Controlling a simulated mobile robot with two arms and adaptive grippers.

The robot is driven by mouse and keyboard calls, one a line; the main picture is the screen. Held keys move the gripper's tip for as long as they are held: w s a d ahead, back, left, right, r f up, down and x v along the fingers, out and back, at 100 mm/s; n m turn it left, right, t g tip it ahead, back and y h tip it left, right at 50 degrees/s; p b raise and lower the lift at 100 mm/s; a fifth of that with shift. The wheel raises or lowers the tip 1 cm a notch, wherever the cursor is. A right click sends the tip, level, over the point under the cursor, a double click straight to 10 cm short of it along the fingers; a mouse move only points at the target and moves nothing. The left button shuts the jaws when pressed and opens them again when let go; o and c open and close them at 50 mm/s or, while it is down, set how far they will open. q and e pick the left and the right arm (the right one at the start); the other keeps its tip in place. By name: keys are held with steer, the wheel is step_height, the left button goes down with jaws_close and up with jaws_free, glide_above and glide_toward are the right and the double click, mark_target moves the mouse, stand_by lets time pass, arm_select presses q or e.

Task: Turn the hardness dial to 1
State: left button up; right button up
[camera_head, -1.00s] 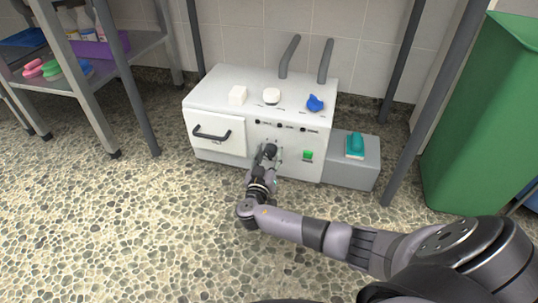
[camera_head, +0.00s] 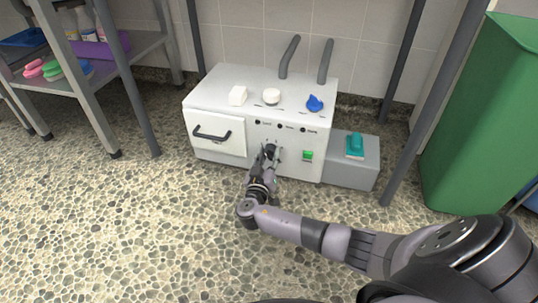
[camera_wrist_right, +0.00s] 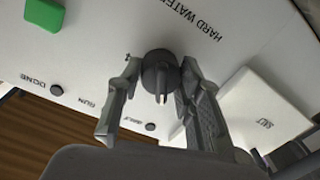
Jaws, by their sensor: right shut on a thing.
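The white machine (camera_head: 240,140) stands on the floor against the tiled wall. Its dark round hardness dial (camera_wrist_right: 160,75) is on the front face near the printed words "HARD WATER" in the right wrist view. My right gripper (camera_wrist_right: 160,85) has one finger on each side of the dial and is shut on it. In the head view the gripper (camera_head: 268,154) is at the front panel and covers most of the dial. The dial's scale marks cannot be read. My left gripper does not show.
A green button (camera_head: 308,156) is right of the dial, and a drawer with a dark handle (camera_head: 212,136) is left. Small indicators labelled "DONE" and "RUN" sit above. A grey box with a teal brush (camera_head: 355,146) stands right of the machine. Open floor lies in front.

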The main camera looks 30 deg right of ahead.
steer(key=n+p, duration=0.1)
steer(key=n, duration=0.1)
steer(key=n+p, duration=0.1)
steer(key=n, duration=0.2)
steer(key=shift+r+g, duration=0.2)
steer(key=shift+g, duration=0.1)
steer(key=shift+w+n+p, duration=0.15)
steer(key=shift+n+p, duration=0.5)
steer(key=shift+n, duration=1.05)
steer(key=o, duration=1.2)
steer(key=shift+f, duration=0.1)
steer(key=shift+a, duration=0.1)
steer(key=v, duration=0.7)
steer(key=shift+s+a, duration=0.1)
steer(key=shift+s, duration=0.15)
